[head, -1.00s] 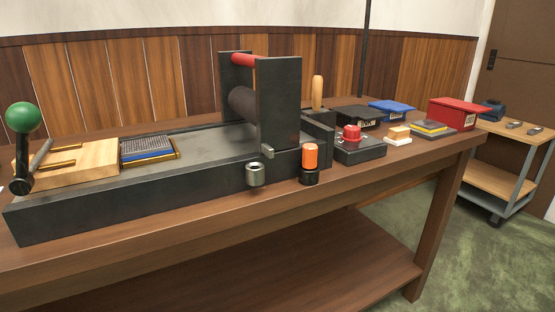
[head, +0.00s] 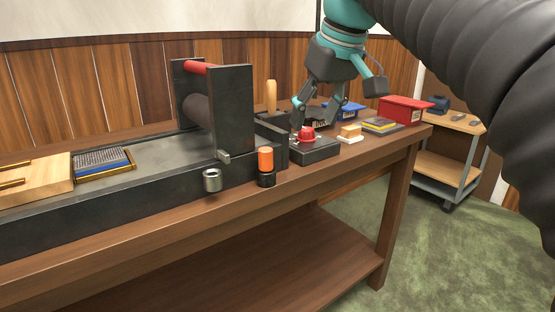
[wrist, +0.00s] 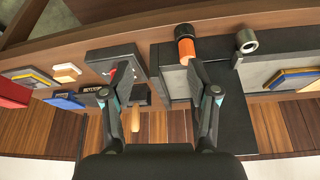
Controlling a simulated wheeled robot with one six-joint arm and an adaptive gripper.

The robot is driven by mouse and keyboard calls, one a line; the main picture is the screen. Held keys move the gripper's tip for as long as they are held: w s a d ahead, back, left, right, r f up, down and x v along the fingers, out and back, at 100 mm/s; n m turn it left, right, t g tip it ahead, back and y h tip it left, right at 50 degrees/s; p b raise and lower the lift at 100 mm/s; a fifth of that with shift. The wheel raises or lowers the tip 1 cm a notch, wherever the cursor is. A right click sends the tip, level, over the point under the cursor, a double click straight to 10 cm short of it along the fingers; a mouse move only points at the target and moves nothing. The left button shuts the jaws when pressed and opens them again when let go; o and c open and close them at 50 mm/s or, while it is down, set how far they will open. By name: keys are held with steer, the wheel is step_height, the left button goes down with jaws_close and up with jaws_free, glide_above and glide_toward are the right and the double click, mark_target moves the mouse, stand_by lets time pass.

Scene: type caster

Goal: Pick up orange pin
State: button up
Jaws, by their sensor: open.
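The orange pin (head: 265,159) stands upright in a dark round base (head: 266,179) at the front edge of the table, beside the long black machine. In the wrist view the orange pin (wrist: 186,48) shows beyond the fingertips, near the right finger. My gripper (head: 317,112) is open, pointing down above and around the area of the black box with the red knob, to the right of the pin and apart from it. In the wrist view both fingers of my gripper (wrist: 161,92) are spread, with nothing between them held.
A metal ring (head: 212,180) sits just left of the pin. The black machine (head: 232,110) with its roller stands behind it. The box with the red knob (head: 313,150), a wooden block (head: 350,132) and a red box (head: 403,110) lie to the right. The table's front edge is close.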

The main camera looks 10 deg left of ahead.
steer(key=n, duration=0.2)
glide_toward(267, 150)
step_height(267, 150, up, 2)
steer(key=d, duration=0.2)
steer(key=shift+g, duration=0.3)
steer(key=x, duration=0.2)
steer(key=b+x, duration=0.1)
steer(key=x, duration=0.2)
steer(key=b+x, duration=0.1)
steer(key=x, duration=0.1)
steer(key=shift+w+a+f, duration=0.15)
steer(key=shift+w+a, duration=0.05)
steer(key=shift+a, duration=0.25)
steer(key=shift+a+b+x, duration=0.2)
steer(key=shift+b+x, duration=0.25)
steer(key=shift+x, duration=1.05)
steer(key=shift+a+b+x, duration=0.15)
steer(key=shift+b+x, duration=0.3)
steer(key=shift+x, duration=1)
jaws_close()
